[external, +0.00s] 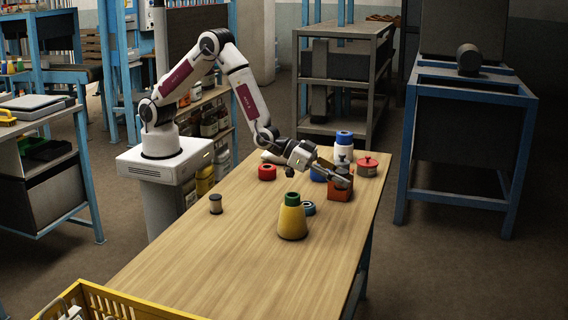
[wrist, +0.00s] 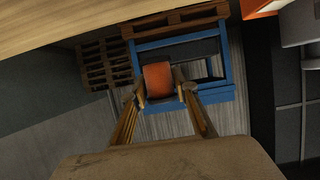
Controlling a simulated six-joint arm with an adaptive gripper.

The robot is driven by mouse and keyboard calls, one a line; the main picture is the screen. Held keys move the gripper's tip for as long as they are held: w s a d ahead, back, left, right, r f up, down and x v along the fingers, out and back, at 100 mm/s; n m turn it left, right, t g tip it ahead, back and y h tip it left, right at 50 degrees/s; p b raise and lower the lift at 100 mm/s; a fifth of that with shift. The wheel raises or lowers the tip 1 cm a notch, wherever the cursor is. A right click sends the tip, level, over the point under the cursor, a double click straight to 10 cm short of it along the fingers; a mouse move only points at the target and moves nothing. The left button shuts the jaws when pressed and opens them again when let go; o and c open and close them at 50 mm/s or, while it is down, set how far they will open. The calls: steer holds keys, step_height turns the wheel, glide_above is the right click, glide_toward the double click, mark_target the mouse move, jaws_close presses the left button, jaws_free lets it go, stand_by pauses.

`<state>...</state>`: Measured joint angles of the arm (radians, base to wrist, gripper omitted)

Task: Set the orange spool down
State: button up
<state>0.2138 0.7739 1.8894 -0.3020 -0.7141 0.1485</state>
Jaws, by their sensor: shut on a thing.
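In the wrist view, an orange spool (wrist: 158,78) sits between the two fingertips of my gripper (wrist: 165,93), which is shut on it. In the external view, my gripper (external: 343,181) reaches to the right over the far part of the table, at an orange-red block-like box (external: 339,194). A dark round thing (external: 343,172) shows right by the fingertips. I cannot clearly make out the orange spool in the external view, nor whether it touches anything below.
The wooden table (external: 190,265) is clear at its near end. Nearer are a yellow cone (external: 292,222), a dark spool (external: 216,204) and a yellow crate (external: 105,300).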

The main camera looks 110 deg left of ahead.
steer(key=shift+s+a+n+y, duration=0.3)
steer(key=shift+s+n+y, duration=0.15)
steer(key=shift+s, duration=0.2)
steer(key=s+a+n+g+y, duration=0.5)
steer(key=s+a+n+y, duration=0.4)
steer(key=s+a, duration=0.8)
steer(key=shift+s+f+n+y, duration=0.35)
steer(key=shift+s+y, duration=0.1)
steer(key=shift+s, duration=0.2)
glide_above(297, 188)
steer(key=shift+w+d+f, duration=0.1)
steer(key=shift+w+f, duration=0.05)
steer(key=shift+f, duration=2.75)
steer(key=shift+f, duration=0.1)
steer(key=shift+f, duration=2)
steer(key=shift+f, duration=0.1)
